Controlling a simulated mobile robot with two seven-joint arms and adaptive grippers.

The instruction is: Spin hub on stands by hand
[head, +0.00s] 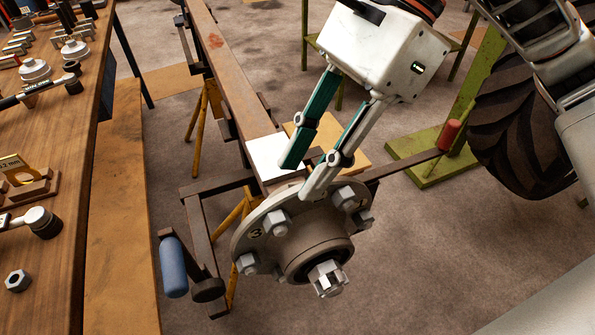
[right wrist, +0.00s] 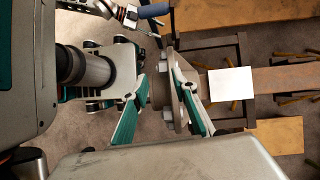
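The hub (head: 312,245) is a grey-brown flange with several bolts around it, a number 3 on its face and a castellated nut (head: 327,279) at its centre. It sits at the near end of a long rusty axle beam. My right gripper (head: 302,180) reaches down from above to the top edge of the flange. In the right wrist view its two fingers (right wrist: 160,90) stand apart on either side of the hub flange (right wrist: 174,95). The gripper looks open; whether a finger touches the flange I cannot tell.
The axle beam (head: 232,75) rests on yellow stands (head: 207,105). A crank with a blue handle (head: 174,266) is left of the hub. A wooden bench (head: 60,150) with tools lies left. A large tyre (head: 520,130) and green stand (head: 435,160) are at right.

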